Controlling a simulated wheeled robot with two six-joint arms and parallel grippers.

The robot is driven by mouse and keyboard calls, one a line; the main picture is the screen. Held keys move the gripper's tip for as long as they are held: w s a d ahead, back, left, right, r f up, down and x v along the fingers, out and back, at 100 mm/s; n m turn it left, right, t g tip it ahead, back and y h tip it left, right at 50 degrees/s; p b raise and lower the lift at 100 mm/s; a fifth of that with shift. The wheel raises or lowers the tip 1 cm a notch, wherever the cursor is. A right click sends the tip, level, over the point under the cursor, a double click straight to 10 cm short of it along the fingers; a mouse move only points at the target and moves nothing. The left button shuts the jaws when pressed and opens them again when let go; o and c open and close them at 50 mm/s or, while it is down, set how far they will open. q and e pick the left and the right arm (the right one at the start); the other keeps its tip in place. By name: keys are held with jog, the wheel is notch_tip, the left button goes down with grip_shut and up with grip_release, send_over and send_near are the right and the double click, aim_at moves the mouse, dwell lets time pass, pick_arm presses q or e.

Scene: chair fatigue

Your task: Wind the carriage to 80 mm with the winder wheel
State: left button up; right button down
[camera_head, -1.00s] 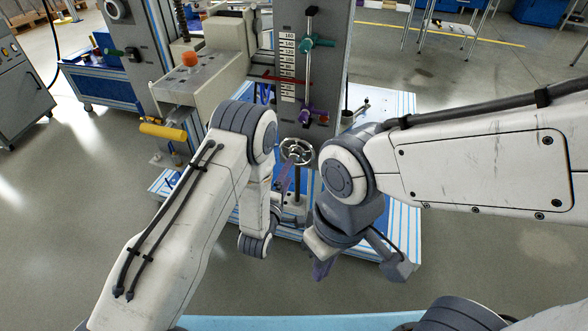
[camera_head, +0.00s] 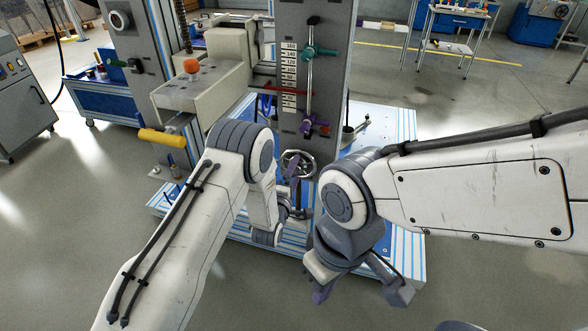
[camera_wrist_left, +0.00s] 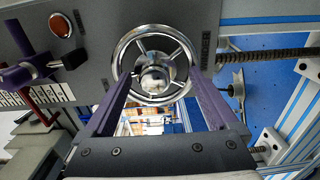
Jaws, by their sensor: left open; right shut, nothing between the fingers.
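The winder wheel (camera_head: 297,163) is a spoked metal handwheel low on the grey column. In the left wrist view, the wheel (camera_wrist_left: 155,65) faces me with its hub and spokes clear. My left gripper (camera_head: 295,181) is open in front of it. Its purple fingers (camera_wrist_left: 162,82) reach up to the rim's lower left and right; I cannot tell whether they touch it. A white scale (camera_head: 289,75) runs up the column, with a red pointer by its lower half; the exact reading is too small to tell. My right gripper (camera_head: 321,295) is shut and empty, low and right of the wheel.
A beige block with an orange knob (camera_head: 191,66) and a yellow handle (camera_head: 162,138) stands left of the column. A rod with teal and purple clamps (camera_head: 312,124) stands beside the scale. The blue and white striped base (camera_head: 405,240) spreads below.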

pick_arm(q)
jog(key=shift+w+d+r, duration=0.3)
jog(key=shift+w+r, duration=0.45)
jog(key=shift+s+a+f+p, duration=0.15)
jog(key=shift+s+p, duration=0.1)
jog(key=shift+s, duration=0.25)
jog(key=shift+s+a+f+p, duration=0.1)
jog(key=shift+s+f+p, duration=0.1)
jog(key=shift+s, duration=0.25)
jog(key=shift+v, duration=1.6)
jog(key=shift+a+f, duration=0.1)
jog(key=shift+n, duration=1.7)
